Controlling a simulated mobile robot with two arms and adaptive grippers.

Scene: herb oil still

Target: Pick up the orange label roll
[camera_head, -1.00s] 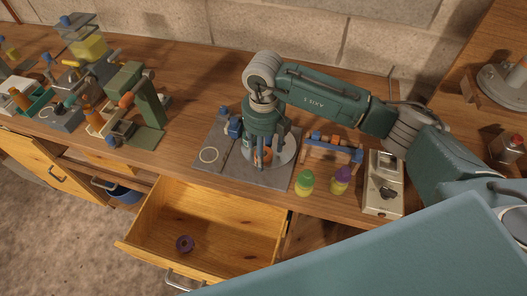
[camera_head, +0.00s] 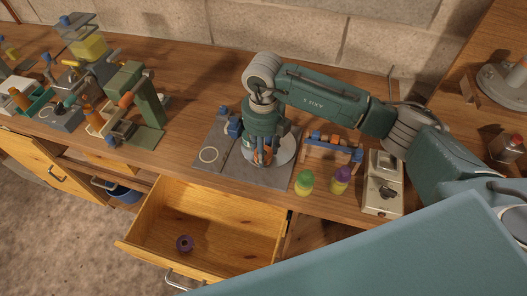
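My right gripper (camera_head: 264,160) points down over the grey mat (camera_head: 221,168) on the bench. Its fingers are closed in around an orange object, which I take to be the orange label roll (camera_head: 262,155). The fingers hide most of it, so its shape does not show clearly. It is low over the pale round plate (camera_head: 285,150), and I cannot tell whether it touches the plate. My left gripper is not in view.
An open drawer (camera_head: 160,254) below holds a purple roll (camera_head: 184,244). Green-capped (camera_head: 304,182) and purple-capped (camera_head: 341,179) bottles, a blue-ended rack (camera_head: 330,150) and a beige device (camera_head: 383,190) stand to the right. A green press (camera_head: 146,105) stands left.

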